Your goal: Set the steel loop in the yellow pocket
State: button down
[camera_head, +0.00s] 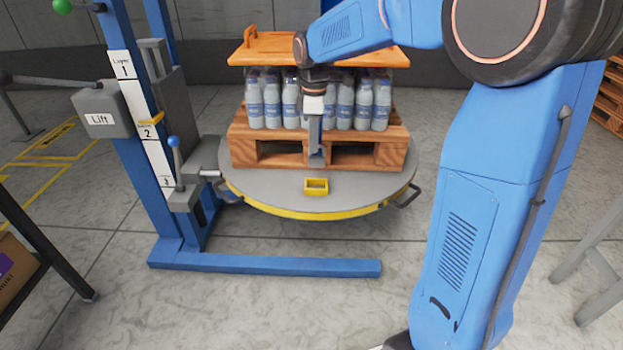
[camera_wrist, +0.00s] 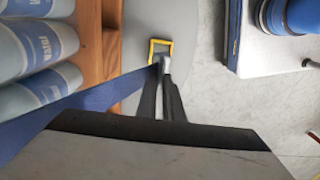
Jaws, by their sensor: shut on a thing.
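The yellow pocket (camera_head: 316,193) is a small open-topped box on the grey turntable, in front of the pallet. It also shows in the wrist view (camera_wrist: 152,50), just beyond my fingertips. My gripper (camera_wrist: 163,72) is shut on the small grey steel loop (camera_wrist: 161,60), at the end of a blue strap (camera_wrist: 105,98). In the wrist view the loop overlaps the pocket's near edge; its height above the pocket is unclear. The strap runs off to the lower left. In the head view my gripper is in front of the bottles, and the loop is hard to make out.
Several blue-labelled bottles (camera_head: 272,104) stand on a wooden pallet (camera_head: 245,150) close behind the pocket, under an orange top board (camera_head: 262,57). The turntable (camera_head: 250,192) has side handles. A blue lift mast (camera_head: 138,130) stands left. The turntable's front is clear.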

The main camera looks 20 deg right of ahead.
aim_at(319, 162)
notch_tip(319, 162, down, 10)
jog(key=shift+r, duration=0.1)
dwell(0.4)
jog(key=c, duration=1.9)
grip_release()
jog(key=shift+f, duration=0.2)
jog(key=shift+r, duration=0.15)
